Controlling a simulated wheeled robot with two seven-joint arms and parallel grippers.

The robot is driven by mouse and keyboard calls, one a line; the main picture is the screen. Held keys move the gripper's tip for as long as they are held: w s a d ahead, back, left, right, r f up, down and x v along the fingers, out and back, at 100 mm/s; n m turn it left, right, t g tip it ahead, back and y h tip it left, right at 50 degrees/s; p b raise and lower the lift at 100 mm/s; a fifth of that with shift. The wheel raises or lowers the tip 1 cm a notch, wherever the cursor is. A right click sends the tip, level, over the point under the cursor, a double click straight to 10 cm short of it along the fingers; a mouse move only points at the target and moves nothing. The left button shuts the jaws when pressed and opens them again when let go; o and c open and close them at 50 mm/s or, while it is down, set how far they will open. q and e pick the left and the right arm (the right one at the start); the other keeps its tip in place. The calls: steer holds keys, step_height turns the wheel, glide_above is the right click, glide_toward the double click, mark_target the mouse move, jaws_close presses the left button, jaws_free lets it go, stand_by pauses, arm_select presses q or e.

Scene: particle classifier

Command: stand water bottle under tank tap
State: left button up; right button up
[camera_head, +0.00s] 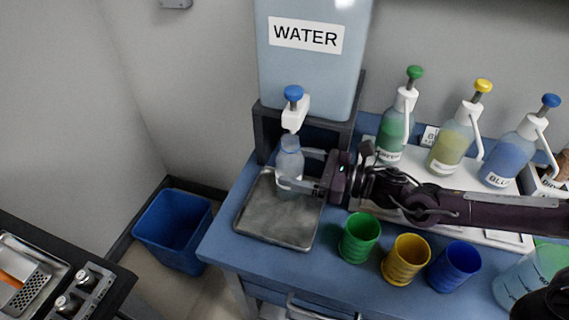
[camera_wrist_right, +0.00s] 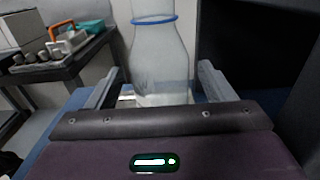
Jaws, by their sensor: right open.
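The water tank (camera_head: 318,72) stands on a dark stand and carries a white tap (camera_head: 294,110) with a blue knob. The clear water bottle (camera_head: 290,163) stands upright below the tap, at the back of the metal tray (camera_head: 277,222). In the right wrist view the bottle (camera_wrist_right: 160,60) shows a blue ring at its neck and some clear liquid low down. My right gripper (camera_head: 296,172) comes in from the right with its fingers open on both sides of the bottle. In the wrist view, gaps show between the fingers and the bottle. My left gripper is not in view.
Green, yellow and blue pump bottles (camera_head: 458,140) stand on a white tray behind my right arm. Green (camera_head: 359,238), yellow (camera_head: 404,262) and blue (camera_head: 454,268) cups stand in front of it. A blue bin (camera_head: 172,232) is on the floor at left.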

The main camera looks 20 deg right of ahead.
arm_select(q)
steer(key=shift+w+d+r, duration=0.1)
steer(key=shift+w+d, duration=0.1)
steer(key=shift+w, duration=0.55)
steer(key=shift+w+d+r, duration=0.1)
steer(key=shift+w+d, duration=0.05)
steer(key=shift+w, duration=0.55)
arm_select(e)
steer(key=shift+v, duration=1.95)
